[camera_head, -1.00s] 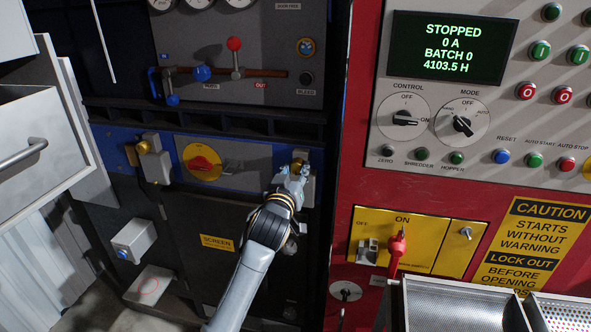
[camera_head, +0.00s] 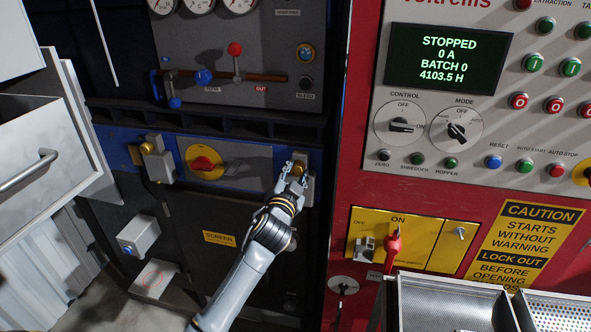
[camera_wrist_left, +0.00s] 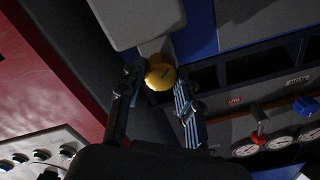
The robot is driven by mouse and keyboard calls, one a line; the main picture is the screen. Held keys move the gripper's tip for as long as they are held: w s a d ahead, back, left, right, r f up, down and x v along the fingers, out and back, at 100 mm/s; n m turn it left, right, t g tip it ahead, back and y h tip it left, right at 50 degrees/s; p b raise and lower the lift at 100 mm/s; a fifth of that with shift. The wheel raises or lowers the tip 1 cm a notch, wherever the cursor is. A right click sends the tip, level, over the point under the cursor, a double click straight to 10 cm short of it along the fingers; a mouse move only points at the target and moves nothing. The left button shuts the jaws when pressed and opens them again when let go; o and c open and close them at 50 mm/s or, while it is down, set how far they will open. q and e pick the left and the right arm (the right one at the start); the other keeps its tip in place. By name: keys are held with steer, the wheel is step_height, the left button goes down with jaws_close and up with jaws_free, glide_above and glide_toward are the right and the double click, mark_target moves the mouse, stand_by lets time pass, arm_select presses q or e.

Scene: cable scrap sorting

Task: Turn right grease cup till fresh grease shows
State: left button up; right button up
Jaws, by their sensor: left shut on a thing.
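The right grease cup (camera_head: 299,166) is a round brass cap on a grey block, on the blue band of the dark machine. My left gripper (camera_head: 291,180) is shut on it, coming from below and in front. In the left wrist view the brass cup (camera_wrist_left: 161,74) sits between the fingertips, with the grey block behind it. I cannot make out any grease at the cup. The left grease cup (camera_head: 146,148), also brass, is at the left end of the blue band. My right gripper is not in view.
A red rotary switch (camera_head: 204,164) on a yellow plate lies between the two cups. The red cabinet (camera_head: 350,150) stands close on the right; its display (camera_head: 446,52) reads STOPPED. A perforated metal tray (camera_head: 455,303) is at the lower right. An open drawer (camera_head: 52,150) juts in at left.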

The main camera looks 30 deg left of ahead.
arm_select(q)
steer(key=shift+m, duration=0.7)
steer(key=o, duration=1.1)
steer(key=shift+o, duration=0.2)
steer(key=v, duration=1.2)
